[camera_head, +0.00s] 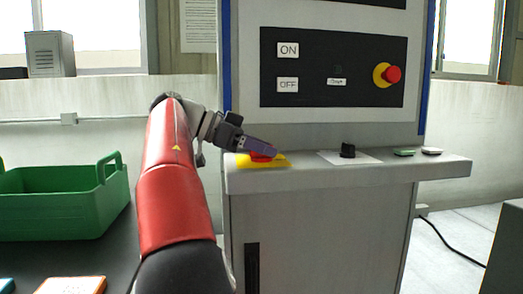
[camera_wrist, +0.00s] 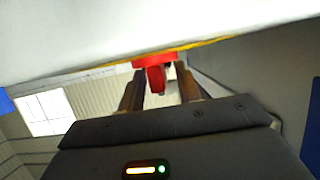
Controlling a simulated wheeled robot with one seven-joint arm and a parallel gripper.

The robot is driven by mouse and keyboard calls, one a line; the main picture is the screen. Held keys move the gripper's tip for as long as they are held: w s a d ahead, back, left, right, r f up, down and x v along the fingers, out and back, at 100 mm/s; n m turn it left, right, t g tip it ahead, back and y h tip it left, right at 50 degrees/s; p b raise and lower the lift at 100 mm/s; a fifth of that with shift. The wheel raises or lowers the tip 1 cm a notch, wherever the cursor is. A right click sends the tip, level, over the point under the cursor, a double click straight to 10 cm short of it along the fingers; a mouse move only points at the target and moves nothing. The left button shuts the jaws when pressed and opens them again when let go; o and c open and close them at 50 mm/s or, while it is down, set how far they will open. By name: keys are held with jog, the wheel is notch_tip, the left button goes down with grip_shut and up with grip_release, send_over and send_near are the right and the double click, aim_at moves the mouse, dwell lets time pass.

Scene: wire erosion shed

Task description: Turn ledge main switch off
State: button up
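The ledge main switch has a red handle (camera_head: 261,158) on a yellow plate (camera_head: 247,162) at the left end of the ledge. My gripper (camera_head: 273,152) reaches down to it from the left and hides part of the handle. In the wrist view the red handle (camera_wrist: 156,80) stands between the two fingers of my gripper (camera_wrist: 158,88), with a gap visible on each side. The fingers are open around the handle and do not appear to press on it. The exact turn position of the handle is hard to tell.
On the ledge (camera_head: 350,177) to the right are a black knob (camera_head: 348,150) and green (camera_head: 404,152) and white (camera_head: 431,150) buttons. Above is a panel with ON and OFF labels and a red emergency button (camera_head: 393,74). A green crate (camera_head: 60,205) stands at left.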

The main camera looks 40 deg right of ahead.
grip_shut()
